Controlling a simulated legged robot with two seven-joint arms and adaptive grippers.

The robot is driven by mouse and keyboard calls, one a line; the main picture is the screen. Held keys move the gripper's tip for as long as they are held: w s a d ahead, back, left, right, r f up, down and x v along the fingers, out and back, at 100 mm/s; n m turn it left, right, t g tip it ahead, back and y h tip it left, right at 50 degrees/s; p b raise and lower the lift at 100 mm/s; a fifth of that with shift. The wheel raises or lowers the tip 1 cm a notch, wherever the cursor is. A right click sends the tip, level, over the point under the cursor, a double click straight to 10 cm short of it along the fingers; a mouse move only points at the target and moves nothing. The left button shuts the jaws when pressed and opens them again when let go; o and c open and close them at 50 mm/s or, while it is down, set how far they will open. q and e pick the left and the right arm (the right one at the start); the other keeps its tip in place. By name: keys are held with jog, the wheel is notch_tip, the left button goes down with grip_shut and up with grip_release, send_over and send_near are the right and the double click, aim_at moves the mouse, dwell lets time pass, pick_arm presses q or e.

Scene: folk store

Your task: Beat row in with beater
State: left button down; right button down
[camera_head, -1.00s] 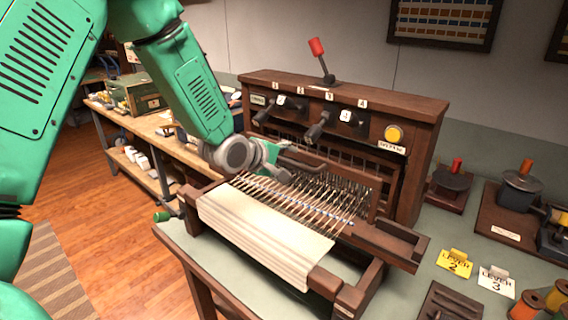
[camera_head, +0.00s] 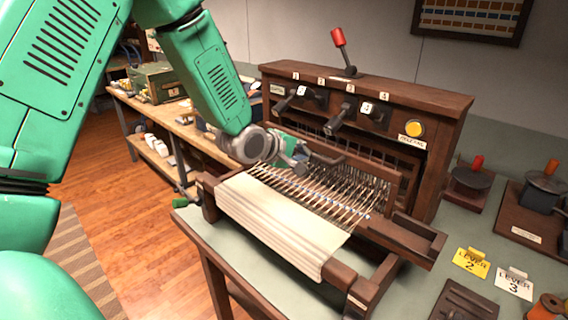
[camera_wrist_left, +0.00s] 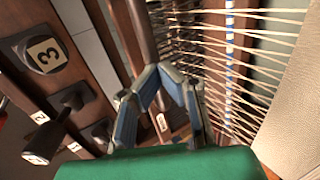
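The loom (camera_head: 440,105) stands on the table, with pale warp threads (camera_head: 325,195) and a roll of cream cloth (camera_head: 285,228) at its front. The beater (camera_head: 345,172) is a dark wooden bar frame across the threads, behind the cloth. My left gripper (camera_head: 297,160) reaches in from the left at the beater's left part. In the left wrist view its blue-padded fingers (camera_wrist_left: 160,75) come together at the beater's dark bar (camera_wrist_left: 138,35) and appear closed on it. The exact contact is partly hidden. My right gripper is in neither view.
Levers (camera_head: 340,118) and a yellow button (camera_head: 414,128) are on the loom's upright panel. A red-tipped lever (camera_head: 341,50) stands on top. Lever cards (camera_head: 471,263) and spools (camera_head: 545,307) lie at the right. A side bench (camera_head: 160,115) is at the left.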

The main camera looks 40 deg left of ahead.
pick_arm(q)
jog(key=s+a+p, duration=0.1)
jog(key=s+p, duration=0.3)
jog(key=s, duration=1.1)
jog(key=shift+s+a, duration=0.15)
dwell(0.4)
jog(key=shift+r+p, duration=0.15)
jog(key=shift+p, duration=0.15)
jog(key=c, duration=1.1)
grip_release()
